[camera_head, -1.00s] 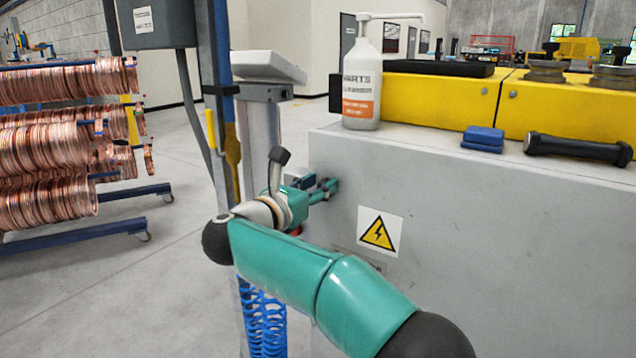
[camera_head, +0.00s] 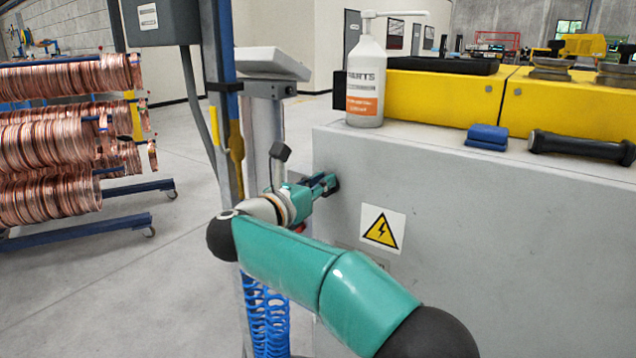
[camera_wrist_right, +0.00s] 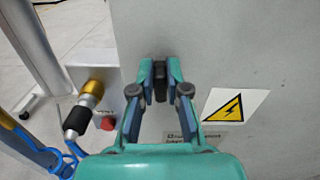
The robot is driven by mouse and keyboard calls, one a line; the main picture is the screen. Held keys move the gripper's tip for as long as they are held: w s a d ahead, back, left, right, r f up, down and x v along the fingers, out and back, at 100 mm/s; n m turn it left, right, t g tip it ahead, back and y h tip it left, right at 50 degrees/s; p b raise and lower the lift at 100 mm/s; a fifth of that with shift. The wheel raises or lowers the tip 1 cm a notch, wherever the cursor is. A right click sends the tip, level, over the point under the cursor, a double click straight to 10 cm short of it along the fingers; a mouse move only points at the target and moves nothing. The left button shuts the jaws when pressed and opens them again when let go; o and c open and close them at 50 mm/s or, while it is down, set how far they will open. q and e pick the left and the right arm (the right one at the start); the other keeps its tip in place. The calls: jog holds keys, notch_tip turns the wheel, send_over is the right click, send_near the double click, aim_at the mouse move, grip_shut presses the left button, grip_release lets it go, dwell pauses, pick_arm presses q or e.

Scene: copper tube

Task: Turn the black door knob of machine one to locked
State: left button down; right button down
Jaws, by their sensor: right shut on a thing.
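The black door knob (camera_wrist_right: 160,82) is on the grey front panel of machine one (camera_head: 480,250). In the right wrist view it stands upright between the two fingertips. My right gripper (camera_head: 326,184) reaches the panel left of the yellow warning sign. It also shows in the right wrist view (camera_wrist_right: 160,78), with its teal and blue fingers shut on the knob from both sides. In the head view the fingers and wrist mostly hide the knob. My left gripper is not in view.
A warning sign (camera_head: 382,230) is right of the gripper. A small box with a red button (camera_wrist_right: 107,123) and a brass-and-black fitting (camera_wrist_right: 82,110) are left of it. Copper coil racks (camera_head: 60,140) are far left.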

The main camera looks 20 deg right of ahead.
jog(key=shift+w+a+f+n+p, duration=0.25)
jog(key=shift+n+p, duration=1.35)
jog(key=shift+n, duration=1.25)
jog(key=shift+w+a+f+n+p, duration=0.15)
jog(key=shift+f+n+p, duration=0.25)
jog(key=shift+n+p, duration=1.9)
jog(key=shift+w+a+f+n+p, duration=0.2)
jog(key=shift+n+p, duration=0.75)
jog(key=shift+n, duration=2.5)
jog(key=shift+d+f, duration=0.15)
jog(key=c, duration=1.2)
grip_release()
jog(key=shift+w, duration=0.1)
jog(key=shift+o, duration=0.2)
